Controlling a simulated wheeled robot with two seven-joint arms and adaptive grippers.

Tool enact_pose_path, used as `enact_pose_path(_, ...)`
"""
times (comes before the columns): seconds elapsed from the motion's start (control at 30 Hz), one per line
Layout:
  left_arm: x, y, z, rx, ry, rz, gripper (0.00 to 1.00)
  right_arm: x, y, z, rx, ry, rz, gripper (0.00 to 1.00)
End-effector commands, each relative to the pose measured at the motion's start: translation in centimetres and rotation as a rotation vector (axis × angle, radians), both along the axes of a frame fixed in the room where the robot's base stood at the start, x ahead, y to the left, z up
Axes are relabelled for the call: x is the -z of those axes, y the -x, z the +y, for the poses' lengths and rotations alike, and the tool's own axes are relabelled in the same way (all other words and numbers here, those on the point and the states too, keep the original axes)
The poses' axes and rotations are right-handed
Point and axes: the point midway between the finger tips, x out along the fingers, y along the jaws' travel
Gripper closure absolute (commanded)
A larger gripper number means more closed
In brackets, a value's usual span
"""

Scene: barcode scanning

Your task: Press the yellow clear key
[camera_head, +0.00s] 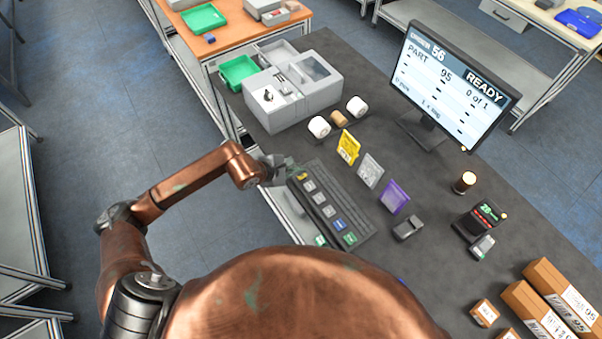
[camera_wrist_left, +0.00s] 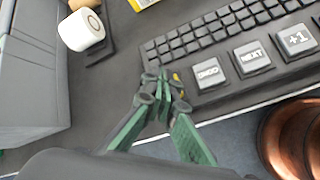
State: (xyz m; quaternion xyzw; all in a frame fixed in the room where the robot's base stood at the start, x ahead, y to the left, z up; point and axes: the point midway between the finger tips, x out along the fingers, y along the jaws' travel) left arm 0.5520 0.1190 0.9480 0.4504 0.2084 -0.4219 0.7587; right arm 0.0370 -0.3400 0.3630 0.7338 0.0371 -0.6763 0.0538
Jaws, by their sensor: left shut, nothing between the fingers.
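The yellow clear key (camera_head: 303,177) is at the upper-left end of the row of large keys on the dark keyboard (camera_head: 338,190) in the head view. In the left wrist view only a thin yellow sliver (camera_wrist_left: 177,77) of it shows; the fingertips hide the rest. My left gripper (camera_head: 287,166) is shut and empty, with its tips at that end of the keyboard. In the left wrist view its green-grey fingers (camera_wrist_left: 164,88) are together over the yellow key. I cannot tell whether they touch it. My right gripper is not in view.
Beside the yellow key are grey keys, including an UNDO key (camera_wrist_left: 208,74) and a NEXT key (camera_wrist_left: 251,57). A grey bin unit (camera_head: 296,92), white rolls (camera_head: 319,127) and a yellow card stand (camera_head: 348,147) stand close by. The monitor (camera_head: 452,82) reads READY.

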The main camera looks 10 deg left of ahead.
Motion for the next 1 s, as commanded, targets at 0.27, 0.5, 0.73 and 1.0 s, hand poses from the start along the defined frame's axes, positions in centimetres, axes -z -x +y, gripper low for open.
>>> enact_pose_path(0.27,0.0,0.0,0.0,0.0,0.0,0.0,1.0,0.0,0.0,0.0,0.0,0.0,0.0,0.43)
enact_pose_path(0.5,-1.4,0.0,0.0,-0.001,0.0,-0.001,1.0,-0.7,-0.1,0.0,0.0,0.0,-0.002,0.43)
enact_pose_path(0.73,-3.6,0.0,0.0,0.0,0.0,-0.001,1.0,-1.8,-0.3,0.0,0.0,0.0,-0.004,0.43)
enact_pose_path(1.0,-5.1,0.0,0.0,0.001,-0.001,0.0,1.0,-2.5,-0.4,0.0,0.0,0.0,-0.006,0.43)
